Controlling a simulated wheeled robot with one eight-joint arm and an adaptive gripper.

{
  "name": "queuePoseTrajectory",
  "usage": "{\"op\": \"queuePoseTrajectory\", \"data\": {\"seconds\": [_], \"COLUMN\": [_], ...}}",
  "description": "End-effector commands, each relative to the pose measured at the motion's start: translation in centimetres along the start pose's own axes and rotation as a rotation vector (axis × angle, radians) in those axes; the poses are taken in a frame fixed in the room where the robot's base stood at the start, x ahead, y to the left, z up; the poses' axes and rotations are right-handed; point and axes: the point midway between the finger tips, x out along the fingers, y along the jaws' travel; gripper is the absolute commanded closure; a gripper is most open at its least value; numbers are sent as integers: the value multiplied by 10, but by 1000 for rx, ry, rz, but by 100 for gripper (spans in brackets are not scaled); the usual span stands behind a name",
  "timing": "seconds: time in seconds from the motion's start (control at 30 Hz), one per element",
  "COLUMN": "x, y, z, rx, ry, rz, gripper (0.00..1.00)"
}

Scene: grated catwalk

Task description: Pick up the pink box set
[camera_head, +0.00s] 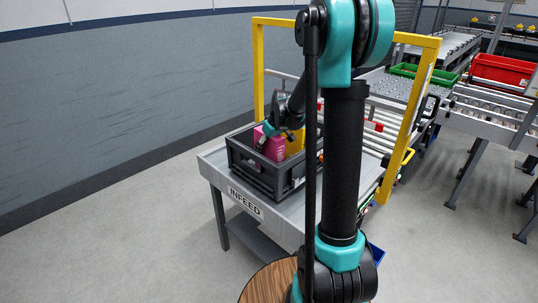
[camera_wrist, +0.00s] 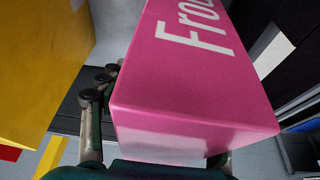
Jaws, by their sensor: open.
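The pink box (camera_head: 271,147) stands in a dark grey crate (camera_head: 272,184) on the infeed table. In the wrist view the pink box (camera_wrist: 190,85) is large and close, with white lettering that starts "Fro". My gripper (camera_head: 272,132) reaches down into the crate at the box. In the wrist view my gripper (camera_wrist: 155,135) is open, with one finger left of the box and the other mostly hidden behind its lower right end. The box lies between them. A gap shows on the left; contact on the right cannot be told.
A yellow box (camera_wrist: 40,60) stands close to the left in the wrist view, also in the crate. The table (camera_head: 215,172) carries an INFEED label. A yellow frame (camera_head: 258,75) stands behind the crate. Green (camera_head: 420,75) and red (camera_head: 500,72) bins rest on conveyors at right.

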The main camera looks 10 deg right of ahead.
Motion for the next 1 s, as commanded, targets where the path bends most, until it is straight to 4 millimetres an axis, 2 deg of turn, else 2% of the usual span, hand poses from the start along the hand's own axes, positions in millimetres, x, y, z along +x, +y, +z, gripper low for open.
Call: {"op": "queuePoseTrajectory", "data": {"seconds": [0.9, 1.0], "x": [4, 4], "y": [0, 0], "z": [2, 2], "rx": [0, 0], "ry": [0, 0], "rz": [0, 0], "gripper": [37, 48]}}
